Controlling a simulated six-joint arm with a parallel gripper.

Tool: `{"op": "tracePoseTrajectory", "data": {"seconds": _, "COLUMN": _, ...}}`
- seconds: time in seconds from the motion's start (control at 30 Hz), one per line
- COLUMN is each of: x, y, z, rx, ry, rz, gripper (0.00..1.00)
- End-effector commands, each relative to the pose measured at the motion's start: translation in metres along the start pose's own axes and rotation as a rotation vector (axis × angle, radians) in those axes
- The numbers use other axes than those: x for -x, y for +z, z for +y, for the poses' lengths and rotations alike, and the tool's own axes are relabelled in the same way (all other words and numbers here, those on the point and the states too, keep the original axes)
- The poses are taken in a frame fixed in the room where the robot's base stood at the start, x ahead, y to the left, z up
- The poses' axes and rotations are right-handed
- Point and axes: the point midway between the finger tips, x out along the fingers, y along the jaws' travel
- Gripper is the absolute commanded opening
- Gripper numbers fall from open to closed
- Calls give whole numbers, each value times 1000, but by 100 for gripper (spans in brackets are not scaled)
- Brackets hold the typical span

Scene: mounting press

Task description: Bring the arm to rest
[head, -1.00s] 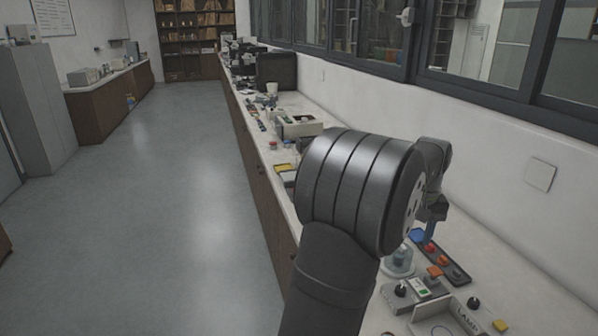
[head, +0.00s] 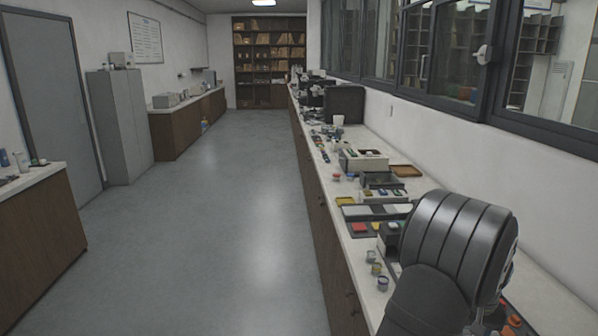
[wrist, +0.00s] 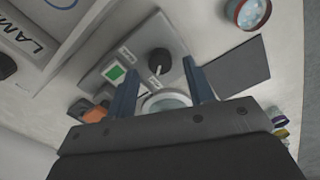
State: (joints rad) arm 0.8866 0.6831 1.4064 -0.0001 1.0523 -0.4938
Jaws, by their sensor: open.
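My gripper (wrist: 160,68) shows in the wrist view as two blue fingers standing apart. They are open, and I see nothing clamped between them. A pale round rim (wrist: 165,102) shows between the fingers, partly hidden by the gripper body; I cannot tell its distance from them. Beyond is a grey control box (wrist: 140,62) with a green button and a black knob. In the head view my arm fills the lower right, and the gripper is hidden behind it or out of frame.
Along the bench are small jars (head: 382,284), trays (head: 375,212) and a light box (head: 363,160). The window wall borders the bench; the floor at left is clear.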

Motion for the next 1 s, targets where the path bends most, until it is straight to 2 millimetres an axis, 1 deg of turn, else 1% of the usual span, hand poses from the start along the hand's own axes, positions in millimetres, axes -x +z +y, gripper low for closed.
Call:
{"op": "tracePoseTrajectory", "data": {"seconds": 0.03, "x": -7, "y": 0, "z": 0, "rx": 0, "ry": -1, "rz": -3, "gripper": 48}}
{"op": "tracePoseTrajectory", "data": {"seconds": 0.2, "x": -19, "y": 0, "z": 0, "rx": 0, "ry": 0, "rz": 0, "gripper": 48}}
{"op": "tracePoseTrajectory", "data": {"seconds": 0.33, "x": -21, "y": 0, "z": 0, "rx": 0, "ry": 0, "rz": 0, "gripper": 48}}
{"op": "tracePoseTrajectory", "data": {"seconds": 0.63, "x": -19, "y": 0, "z": 0, "rx": -1, "ry": 0, "rz": 1, "gripper": 48}}
{"op": "tracePoseTrajectory", "data": {"seconds": 0.77, "x": -9, "y": -1, "z": 0, "rx": 0, "ry": 1, "rz": 3, "gripper": 48}}
{"op": "tracePoseTrajectory", "data": {"seconds": 0.87, "x": 6, "y": -1, "z": 0, "rx": 0, "ry": 2, "rz": 3, "gripper": 48}}
{"op": "tracePoseTrajectory", "data": {"seconds": 1.0, "x": 34, "y": -1, "z": 0, "rx": 0, "ry": 2, "rz": 4, "gripper": 48}}
